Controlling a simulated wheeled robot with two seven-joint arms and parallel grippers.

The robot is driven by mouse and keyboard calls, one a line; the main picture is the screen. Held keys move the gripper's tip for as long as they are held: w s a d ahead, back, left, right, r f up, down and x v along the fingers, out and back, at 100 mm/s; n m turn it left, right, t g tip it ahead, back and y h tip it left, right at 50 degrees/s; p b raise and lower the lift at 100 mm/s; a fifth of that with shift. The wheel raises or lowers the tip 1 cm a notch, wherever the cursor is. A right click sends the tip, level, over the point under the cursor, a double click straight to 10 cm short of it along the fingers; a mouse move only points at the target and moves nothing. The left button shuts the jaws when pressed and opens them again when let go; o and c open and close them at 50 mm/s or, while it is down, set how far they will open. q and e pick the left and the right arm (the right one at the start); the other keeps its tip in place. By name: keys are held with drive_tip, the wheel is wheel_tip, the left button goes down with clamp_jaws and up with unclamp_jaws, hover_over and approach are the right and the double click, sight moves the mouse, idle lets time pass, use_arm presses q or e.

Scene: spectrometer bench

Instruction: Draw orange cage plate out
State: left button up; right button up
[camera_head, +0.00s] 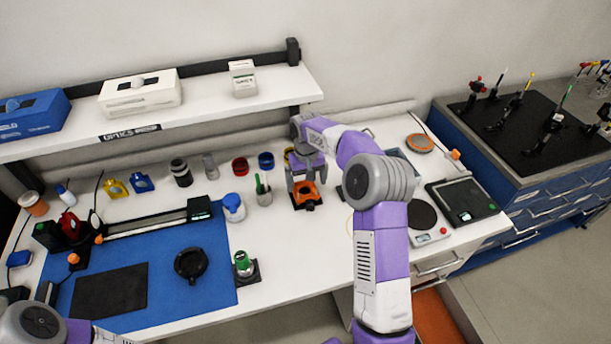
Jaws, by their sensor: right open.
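The orange cage plate (306,189) is upright on a small dark base on the white bench, right of the middle. My right gripper (305,178) is directly over and around its upper part, with its grey fingers pointing down. The jaws are open, and I cannot tell whether either finger touches the plate. The gripper hides part of the plate's top. Only a part of my left arm shows at the lower left corner; its gripper is outside the picture.
Red (240,166) and blue (266,160) rings lie behind. A shelf (200,113) overhangs the back. A round dark plate (422,214) lies to the right.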

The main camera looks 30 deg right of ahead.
drive_tip(key=shift+f, duration=2.35)
drive_tip(key=shift+w, duration=0.1)
drive_tip(key=c, duration=0.9)
drive_tip(key=shift+r+p, duration=1.35)
drive_tip(key=shift+r, duration=0.7)
drive_tip(key=shift+c, duration=0.2)
drive_tip(key=shift+r, duration=0.1)
drive_tip(key=shift+r+p, duration=0.6)
drive_tip(key=shift+r, duration=0.05)
